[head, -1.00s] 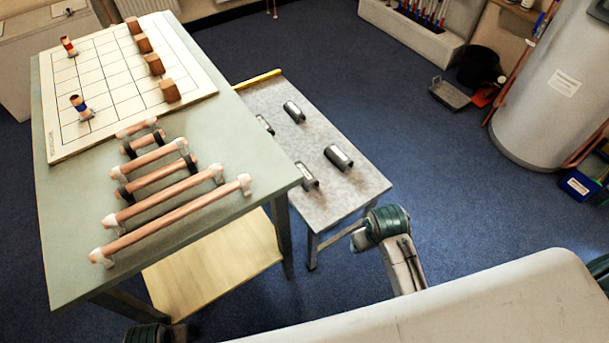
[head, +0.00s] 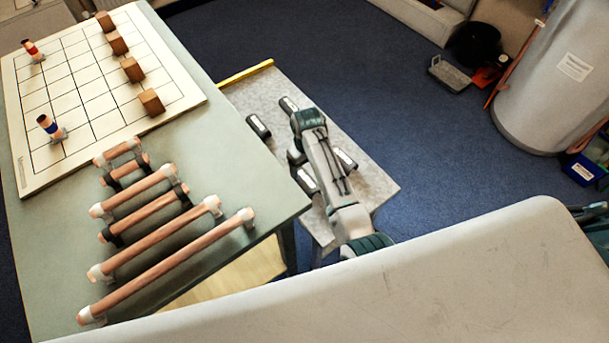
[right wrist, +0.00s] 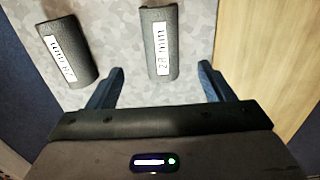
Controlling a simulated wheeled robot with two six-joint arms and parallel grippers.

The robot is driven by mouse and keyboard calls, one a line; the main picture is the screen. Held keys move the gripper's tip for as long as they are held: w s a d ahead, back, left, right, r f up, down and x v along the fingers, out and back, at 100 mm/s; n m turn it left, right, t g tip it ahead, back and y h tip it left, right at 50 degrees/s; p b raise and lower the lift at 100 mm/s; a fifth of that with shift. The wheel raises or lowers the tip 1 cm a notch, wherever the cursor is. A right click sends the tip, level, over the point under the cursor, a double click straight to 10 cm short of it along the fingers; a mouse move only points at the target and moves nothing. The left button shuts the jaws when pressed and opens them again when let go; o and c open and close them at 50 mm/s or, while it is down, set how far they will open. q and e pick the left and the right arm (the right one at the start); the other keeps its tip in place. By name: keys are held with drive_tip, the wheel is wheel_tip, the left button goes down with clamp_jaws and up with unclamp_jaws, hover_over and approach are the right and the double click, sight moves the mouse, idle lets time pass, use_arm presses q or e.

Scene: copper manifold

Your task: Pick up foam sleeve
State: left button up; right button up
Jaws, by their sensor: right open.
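Dark grey foam sleeves with white labels lie on a small speckled grey table (head: 376,188). In the head view, one sleeve (head: 258,126) is at the left edge, one (head: 288,105) at the back, and others (head: 307,180) (head: 346,160) lie partly behind my right arm. My right gripper (right wrist: 160,76) is open and empty above this table. In the right wrist view, a sleeve labelled "28 mm" (right wrist: 160,62) lies just ahead, between the lines of its fingers. A second sleeve (right wrist: 67,52) lies to the left, outside the fingers. My left gripper is out of view.
A higher green-grey workbench (head: 225,170) stands left of the small table. It holds several copper pipes (head: 165,262) in clips and a white grid board (head: 85,90) with wooden blocks (head: 151,102). A yellow strip (head: 245,73) edges the small table.

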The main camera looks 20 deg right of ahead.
sight(307, 179)
wheel_tip(307, 179, down, 4)
drive_tip(key=shift+f, duration=0.1)
drive_tip(key=f, duration=0.4)
drive_tip(key=shift+s+f, duration=0.15)
drive_tip(key=shift+s, duration=0.05)
drive_tip(key=shift+f, duration=0.2)
drive_tip(key=c, duration=1)
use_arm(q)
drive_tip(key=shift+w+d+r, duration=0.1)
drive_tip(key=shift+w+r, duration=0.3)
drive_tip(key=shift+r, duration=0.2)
use_arm(e)
drive_tip(key=shift+c, duration=0.3)
